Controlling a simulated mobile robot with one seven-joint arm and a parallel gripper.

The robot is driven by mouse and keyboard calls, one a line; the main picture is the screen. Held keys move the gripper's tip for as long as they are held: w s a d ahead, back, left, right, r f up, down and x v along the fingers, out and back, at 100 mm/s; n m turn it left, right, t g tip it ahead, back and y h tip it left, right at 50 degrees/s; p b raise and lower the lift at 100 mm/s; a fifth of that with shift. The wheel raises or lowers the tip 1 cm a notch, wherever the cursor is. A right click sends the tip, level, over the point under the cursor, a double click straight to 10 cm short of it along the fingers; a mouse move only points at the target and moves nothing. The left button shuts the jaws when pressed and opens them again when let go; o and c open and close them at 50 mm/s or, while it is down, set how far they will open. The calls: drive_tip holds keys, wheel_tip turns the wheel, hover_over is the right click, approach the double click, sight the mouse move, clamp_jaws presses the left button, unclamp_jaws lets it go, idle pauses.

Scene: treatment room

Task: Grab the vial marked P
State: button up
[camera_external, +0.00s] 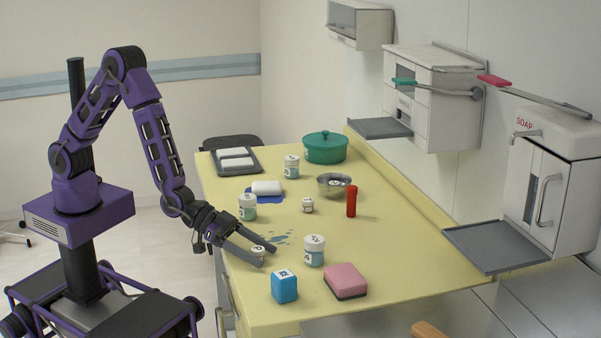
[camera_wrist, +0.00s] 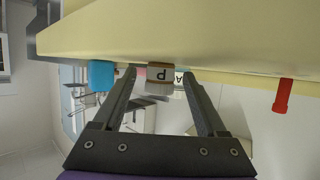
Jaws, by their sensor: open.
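The small vial marked P (camera_wrist: 159,76) shows in the wrist view between my two fingers, its letter upside down there. In the external view a small white-capped vial (camera_external: 258,251) stands near the table's left edge between my fingers; its mark is too small to read surely. My gripper (camera_external: 268,257) is open and low over the table, its fingers on either side of the vial. In the wrist view my gripper (camera_wrist: 159,73) shows a gap between each finger and the vial. I see no grip on it.
On the yellow table (camera_external: 400,268), a white-lidded jar (camera_external: 314,251), a blue box (camera_external: 284,287) and a pink sponge (camera_external: 345,281) stand close by. Another jar (camera_external: 247,207), a small vial (camera_external: 307,205) and a red cylinder (camera_external: 351,201) stand farther back. Blue-grey spots lie near my fingers.

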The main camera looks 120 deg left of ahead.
clamp_jaws()
idle(0.3)
